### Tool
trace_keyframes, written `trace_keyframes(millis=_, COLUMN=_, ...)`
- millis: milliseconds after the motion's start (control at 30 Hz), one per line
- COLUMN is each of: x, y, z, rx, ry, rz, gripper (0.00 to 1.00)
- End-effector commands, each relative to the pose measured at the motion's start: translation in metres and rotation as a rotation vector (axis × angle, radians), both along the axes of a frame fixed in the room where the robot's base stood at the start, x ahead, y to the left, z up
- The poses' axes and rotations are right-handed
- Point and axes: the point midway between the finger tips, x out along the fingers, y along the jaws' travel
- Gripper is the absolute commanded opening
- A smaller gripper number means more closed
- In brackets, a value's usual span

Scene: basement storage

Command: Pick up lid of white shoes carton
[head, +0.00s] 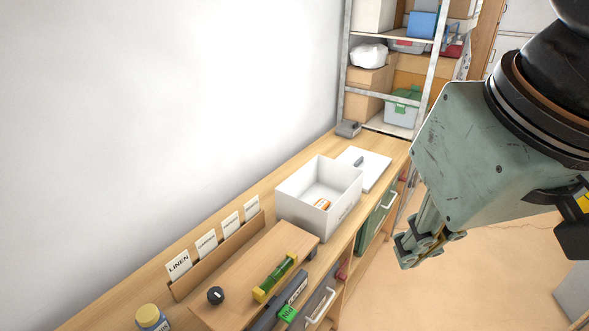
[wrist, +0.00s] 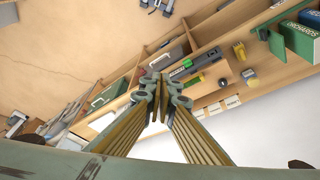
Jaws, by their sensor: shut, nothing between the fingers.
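The white carton (head: 290,207) stands open on the wooden bench, with a small orange-and-white item (head: 322,203) inside. A flat white panel that looks like its lid (head: 371,174) lies on the bench just behind and right of it, with a small dark piece (head: 358,161) on top. My gripper (head: 408,255) is to the right of the bench, over the floor side, apart from carton and lid. Its fingers are together and empty in the wrist view (wrist: 162,82).
A wooden card holder (head: 222,252) with label cards, a green-and-yellow level (head: 275,279) and a yellow-capped jar (head: 150,318) are on the bench's near part. A grey metal shelf (head: 390,98) with boxes stands at the far end.

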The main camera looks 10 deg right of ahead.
Motion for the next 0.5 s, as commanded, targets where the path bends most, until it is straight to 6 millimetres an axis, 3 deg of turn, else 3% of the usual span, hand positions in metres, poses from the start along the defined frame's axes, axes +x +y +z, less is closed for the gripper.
trace_keyframes(millis=300, x=0.0, y=0.0, z=0.0, rx=0.0, ry=0.0, rz=0.0, gripper=0.24)
trace_keyframes(millis=500, x=0.0, y=0.0, z=0.0, rx=0.0, ry=0.0, rz=0.0, gripper=0.24)
